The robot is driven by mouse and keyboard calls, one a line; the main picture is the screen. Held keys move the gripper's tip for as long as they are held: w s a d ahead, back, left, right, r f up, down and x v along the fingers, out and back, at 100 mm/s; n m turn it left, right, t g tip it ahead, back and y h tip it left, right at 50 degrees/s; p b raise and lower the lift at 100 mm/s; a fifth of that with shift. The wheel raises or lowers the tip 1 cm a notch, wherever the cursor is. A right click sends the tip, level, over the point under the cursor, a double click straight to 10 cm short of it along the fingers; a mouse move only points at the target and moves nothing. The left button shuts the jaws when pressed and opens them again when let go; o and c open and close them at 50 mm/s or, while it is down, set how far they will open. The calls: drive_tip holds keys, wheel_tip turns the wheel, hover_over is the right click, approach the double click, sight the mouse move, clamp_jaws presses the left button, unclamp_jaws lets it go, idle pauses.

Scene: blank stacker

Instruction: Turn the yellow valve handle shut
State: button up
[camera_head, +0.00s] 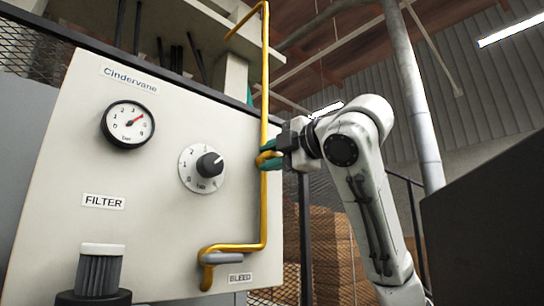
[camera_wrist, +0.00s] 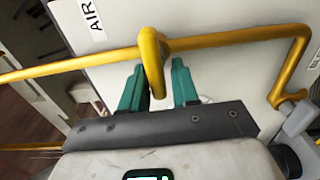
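The yellow valve handle (camera_wrist: 152,62) stands out from the yellow pipe in the wrist view, pointing toward my gripper. It also shows small beside the panel's right edge in the head view (camera_head: 267,158). My gripper (camera_wrist: 160,85) has two teal fingers, one on each side of the handle's end. The fingers are apart, with a visible gap between the handle and the right finger. The left finger is close to the handle; whether it touches is unclear. In the head view my gripper (camera_head: 269,155) reaches the handle from the right.
The yellow pipe (camera_head: 265,90) runs down the pale panel (camera_head: 160,240) to a grey lever (camera_head: 222,257) by the BLEED label. The panel bears a gauge (camera_head: 127,124), a black-pointer knob (camera_head: 203,168) and a filter (camera_head: 99,270). A dark block (camera_head: 490,220) stands at right.

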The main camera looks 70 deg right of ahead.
drive_tip(key=shift+o, duration=0.9)
drive_tip(key=b+v, duration=0.3)
drive_tip(key=v, duration=0.8)
drive_tip(key=shift+f, duration=0.1)
